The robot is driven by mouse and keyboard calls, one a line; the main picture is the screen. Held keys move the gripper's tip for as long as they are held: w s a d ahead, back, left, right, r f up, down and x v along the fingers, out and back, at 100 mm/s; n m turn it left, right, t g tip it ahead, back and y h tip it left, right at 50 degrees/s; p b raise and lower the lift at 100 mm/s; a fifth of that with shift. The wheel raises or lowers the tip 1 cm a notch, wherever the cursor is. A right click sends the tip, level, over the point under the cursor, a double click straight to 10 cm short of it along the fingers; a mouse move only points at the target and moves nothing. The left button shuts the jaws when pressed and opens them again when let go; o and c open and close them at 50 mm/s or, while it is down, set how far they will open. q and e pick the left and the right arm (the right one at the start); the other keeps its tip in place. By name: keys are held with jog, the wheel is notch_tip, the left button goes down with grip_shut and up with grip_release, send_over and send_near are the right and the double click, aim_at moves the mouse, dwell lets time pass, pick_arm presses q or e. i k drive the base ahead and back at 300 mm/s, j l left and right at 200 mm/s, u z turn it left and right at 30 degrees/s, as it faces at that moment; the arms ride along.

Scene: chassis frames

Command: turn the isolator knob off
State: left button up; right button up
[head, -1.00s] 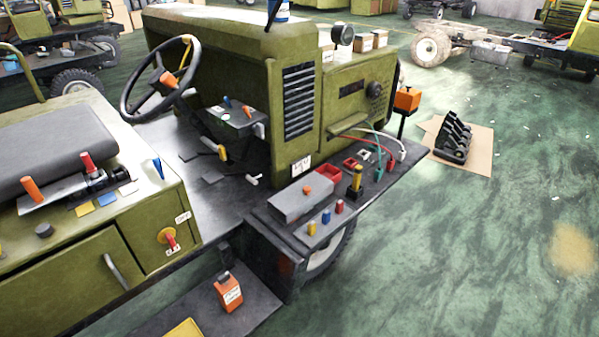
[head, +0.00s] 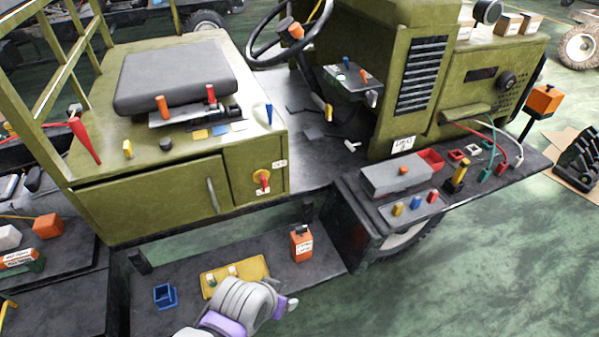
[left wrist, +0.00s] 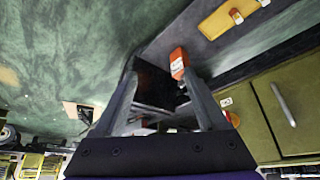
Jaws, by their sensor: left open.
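The isolator knob (head: 262,181) is a red handle on a yellow round plate, on the olive panel below the seat, with small white labels beside it. Its handle appears to point roughly downward. In the left wrist view a bit of red and yellow, likely the knob (left wrist: 234,118), shows beside the right-hand finger, partly hidden by it. My left gripper (left wrist: 160,76) is open and empty, with its two grey fingers apart. In the head view, my white and purple arm shows at the bottom, below and apart from the knob; its fingers cannot be made out there.
A yellow tray (head: 252,265) and a blue box (head: 165,296) are also there. A drawer handle (head: 212,195) sticks out left of the knob.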

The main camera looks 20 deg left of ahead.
aim_at(263, 178)
jog(key=j+u, duration=0.15)
jog(key=u, duration=0.35)
jog(key=j+u, duration=0.1)
jog(key=u, duration=0.35)
jog(key=i+j+u, duration=0.1)
jog(key=u, duration=0.4)
jog(key=i+u, duration=0.1)
jog(key=u, duration=0.4)
